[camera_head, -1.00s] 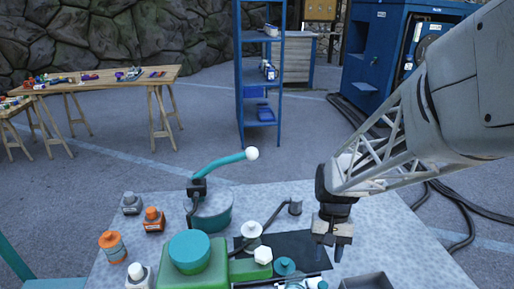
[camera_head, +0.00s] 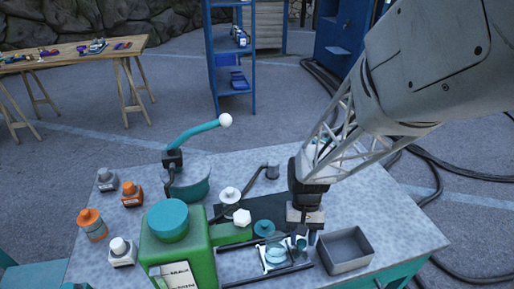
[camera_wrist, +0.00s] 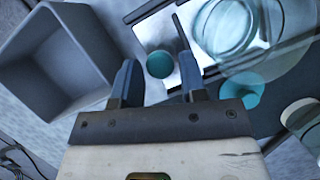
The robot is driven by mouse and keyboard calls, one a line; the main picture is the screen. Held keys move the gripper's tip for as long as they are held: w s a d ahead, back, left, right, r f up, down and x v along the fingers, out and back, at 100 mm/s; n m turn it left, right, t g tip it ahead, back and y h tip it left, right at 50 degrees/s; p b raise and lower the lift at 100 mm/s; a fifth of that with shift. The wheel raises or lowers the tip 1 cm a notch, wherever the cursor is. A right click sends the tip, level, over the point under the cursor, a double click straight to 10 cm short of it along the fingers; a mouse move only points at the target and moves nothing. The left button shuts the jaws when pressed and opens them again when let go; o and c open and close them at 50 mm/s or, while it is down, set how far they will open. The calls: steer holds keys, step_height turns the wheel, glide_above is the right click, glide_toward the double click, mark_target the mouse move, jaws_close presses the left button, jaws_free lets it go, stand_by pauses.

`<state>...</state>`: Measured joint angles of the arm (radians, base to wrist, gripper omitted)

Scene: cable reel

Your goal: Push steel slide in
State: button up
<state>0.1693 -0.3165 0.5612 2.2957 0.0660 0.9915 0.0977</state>
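The steel slide (camera_head: 274,256) is a bright plate between two dark rails at the table's front, beside the green machine (camera_head: 185,246). A clear round dish (camera_wrist: 228,28) sits over it, and a teal knob (camera_wrist: 160,64) stands on its near end in the wrist view. My gripper (camera_head: 300,238) is over the right end of the slide, pointing down. In the wrist view its two fingers (camera_wrist: 158,78) are apart, with the knob seen just beyond and between the tips. I cannot tell whether a finger touches the knob or plate.
A grey open bin (camera_head: 345,249) stands close to the right of my gripper. A teal-handled lever (camera_head: 198,138) rises at the back left. Small bottles, including an orange one (camera_head: 92,225), stand at the left. The right back of the tabletop is clear.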

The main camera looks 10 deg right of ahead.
mark_target(270, 244)
jaws_close()
steer(key=shift+a, duration=4.45)
jaws_free()
steer(key=shift+r, duration=0.15)
